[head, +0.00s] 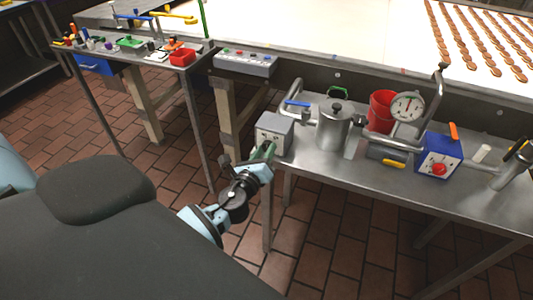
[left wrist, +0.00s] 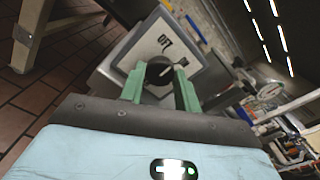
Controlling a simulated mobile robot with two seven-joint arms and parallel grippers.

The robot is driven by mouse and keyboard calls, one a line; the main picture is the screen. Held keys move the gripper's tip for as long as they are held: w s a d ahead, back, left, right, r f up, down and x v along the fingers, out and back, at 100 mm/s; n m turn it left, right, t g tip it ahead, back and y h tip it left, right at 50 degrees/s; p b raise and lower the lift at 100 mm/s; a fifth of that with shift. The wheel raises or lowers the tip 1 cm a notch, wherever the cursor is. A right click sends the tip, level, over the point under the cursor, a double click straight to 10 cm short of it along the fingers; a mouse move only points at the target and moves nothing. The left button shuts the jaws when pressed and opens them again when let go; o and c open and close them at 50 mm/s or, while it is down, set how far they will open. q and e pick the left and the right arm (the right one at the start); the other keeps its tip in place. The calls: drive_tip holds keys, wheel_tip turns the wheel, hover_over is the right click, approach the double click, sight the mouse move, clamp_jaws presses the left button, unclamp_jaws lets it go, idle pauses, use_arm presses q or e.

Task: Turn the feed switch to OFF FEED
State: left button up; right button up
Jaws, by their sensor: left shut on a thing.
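The feed switch is a grey box (head: 275,132) at the left end of the steel side table in the head view. A round black knob (left wrist: 159,71) with a light pointer mark sits in the middle of the plate. My left gripper (head: 265,153) is at the front of the box. In the left wrist view its green fingers (left wrist: 160,86) stand on either side of the knob, shut on it. My right gripper is in neither view.
On the steel table (head: 340,172) stand a lidded metal pot (head: 334,128), a red bucket (head: 380,108), a dial gauge (head: 407,107) and a blue box (head: 437,157) with a red knob. A conveyor with rows of biscuits (head: 480,45) runs behind. Tiled floor lies in front.

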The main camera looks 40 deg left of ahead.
use_arm(q)
drive_tip(key=shift+n+b, duration=0.9)
drive_tip(key=shift+n, duration=2.7)
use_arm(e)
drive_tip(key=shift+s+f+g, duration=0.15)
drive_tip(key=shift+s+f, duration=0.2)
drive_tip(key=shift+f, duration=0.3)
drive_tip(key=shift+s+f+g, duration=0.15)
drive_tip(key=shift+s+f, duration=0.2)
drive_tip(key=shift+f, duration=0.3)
use_arm(q)
drive_tip(key=o, duration=1)
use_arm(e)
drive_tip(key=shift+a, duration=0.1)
use_arm(q)
drive_tip(key=v, duration=0.7)
drive_tip(key=shift+s+b, duration=0.4)
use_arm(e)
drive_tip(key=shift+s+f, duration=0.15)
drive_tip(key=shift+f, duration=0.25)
